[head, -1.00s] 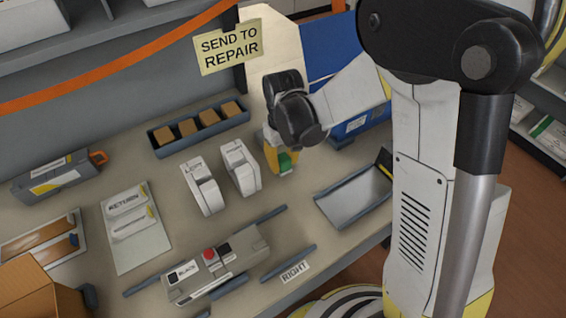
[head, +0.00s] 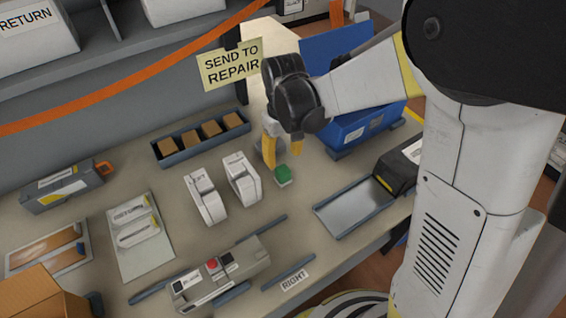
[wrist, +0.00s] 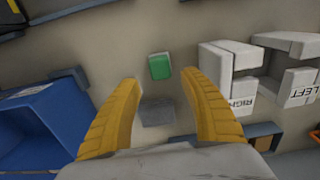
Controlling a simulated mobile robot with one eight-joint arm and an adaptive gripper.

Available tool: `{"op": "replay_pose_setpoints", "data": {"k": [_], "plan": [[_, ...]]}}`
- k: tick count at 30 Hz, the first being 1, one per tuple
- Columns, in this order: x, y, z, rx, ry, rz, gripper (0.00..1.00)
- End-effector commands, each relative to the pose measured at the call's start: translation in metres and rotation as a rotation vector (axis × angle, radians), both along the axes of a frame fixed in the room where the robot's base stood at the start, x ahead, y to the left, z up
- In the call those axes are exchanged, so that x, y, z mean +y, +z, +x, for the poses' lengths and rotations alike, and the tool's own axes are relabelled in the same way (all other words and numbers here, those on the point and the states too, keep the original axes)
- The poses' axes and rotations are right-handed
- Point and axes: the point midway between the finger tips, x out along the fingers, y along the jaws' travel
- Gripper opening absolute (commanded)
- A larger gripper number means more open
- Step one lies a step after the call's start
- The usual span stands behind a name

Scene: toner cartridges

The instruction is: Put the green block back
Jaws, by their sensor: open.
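The green block (head: 283,174) sits on the table, to the right of the two white upright pieces. In the wrist view the green block (wrist: 159,66) lies just beyond my fingertips, with bare table around it. My gripper (head: 282,160) is open and empty above the table, behind the block in the head view. Its two yellow fingers (wrist: 160,82) are spread wide. A small grey square (wrist: 157,112) shows between the fingers in the wrist view; I cannot tell if it is a pad or a block.
White pieces marked LEFT (head: 205,200) and RIGHT (head: 242,180) stand close by. A tray of brown blocks (head: 167,147) is behind them. A blue bin (head: 362,127) stands at the back right. A metal tray (head: 350,209) and a grey cartridge (head: 215,279) lie nearer the front edge.

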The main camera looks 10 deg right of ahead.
Motion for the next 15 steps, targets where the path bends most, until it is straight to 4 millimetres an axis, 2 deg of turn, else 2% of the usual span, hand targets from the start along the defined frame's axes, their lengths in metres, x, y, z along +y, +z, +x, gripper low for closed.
{"op": "replay_pose_setpoints", "data": {"k": [1, 3, 10, 15], "plan": [[0.000, 0.014, 0.000, 0.000, 0.000, 0.000, 0.50], [0.000, 0.025, 0.000, 0.000, 0.000, 0.000, 0.50], [-0.003, 0.048, -0.003, -0.014, -0.010, 0.003, 0.50], [-0.025, 0.084, -0.024, -0.113, -0.076, 0.023, 0.50]]}}
